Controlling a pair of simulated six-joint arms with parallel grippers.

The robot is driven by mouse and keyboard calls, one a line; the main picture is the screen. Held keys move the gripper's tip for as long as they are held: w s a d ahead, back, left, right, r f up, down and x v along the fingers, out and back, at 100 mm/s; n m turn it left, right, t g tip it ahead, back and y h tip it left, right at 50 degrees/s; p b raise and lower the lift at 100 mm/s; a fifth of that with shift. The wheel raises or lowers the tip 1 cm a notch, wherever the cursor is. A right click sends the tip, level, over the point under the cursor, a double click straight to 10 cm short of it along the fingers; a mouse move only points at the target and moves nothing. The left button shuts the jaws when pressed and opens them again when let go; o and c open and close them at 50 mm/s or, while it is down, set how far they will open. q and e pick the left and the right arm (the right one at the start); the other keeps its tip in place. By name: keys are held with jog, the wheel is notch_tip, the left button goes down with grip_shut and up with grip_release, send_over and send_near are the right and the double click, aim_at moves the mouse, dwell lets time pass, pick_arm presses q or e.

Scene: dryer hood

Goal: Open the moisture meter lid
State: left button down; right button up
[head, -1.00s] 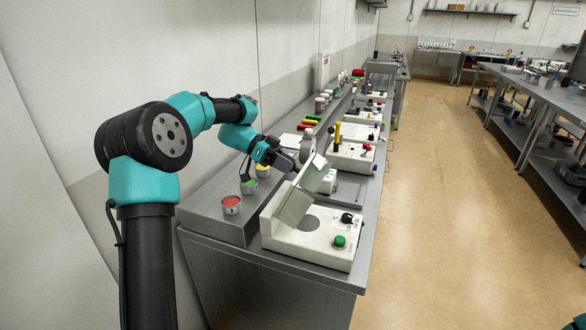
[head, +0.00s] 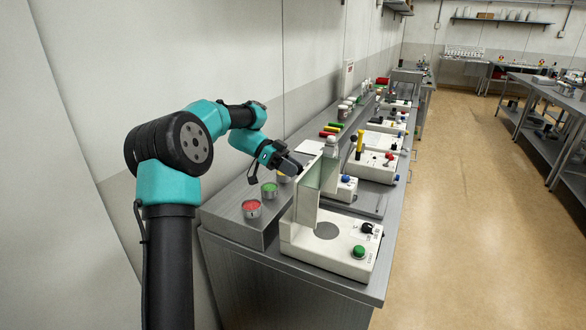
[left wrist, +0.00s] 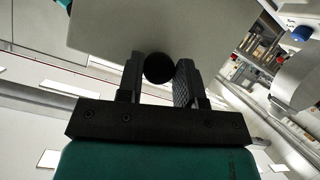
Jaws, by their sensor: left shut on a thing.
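The moisture meter (head: 345,252) is a white box near the front end of the bench, with a dark round patch, a black knob and a green button on top. Its lid (head: 307,204) stands raised, close to upright, on the left side of the box. My left gripper (head: 297,168) is at the lid's upper left. In the left wrist view, the gripper (left wrist: 158,85) is shut on a round black knob (left wrist: 158,68) against the pale lid panel (left wrist: 150,28). In the head view the lid hides that knob and the fingertips. My right gripper is not in view.
A red-filled cup (head: 252,208) and a green-filled cup (head: 269,190) stand on the raised ledge left of the meter. The aisle to the right is clear.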

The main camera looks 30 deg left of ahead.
pick_arm(q)
jog(key=shift+f, duration=0.4)
jog(key=c, duration=1.2)
grip_release()
jog(key=o, duration=0.4)
jog(key=shift+w+r, duration=0.1)
jog(key=shift+r, duration=0.05)
jog(key=shift+r, duration=0.1)
jog(key=v, duration=1.2)
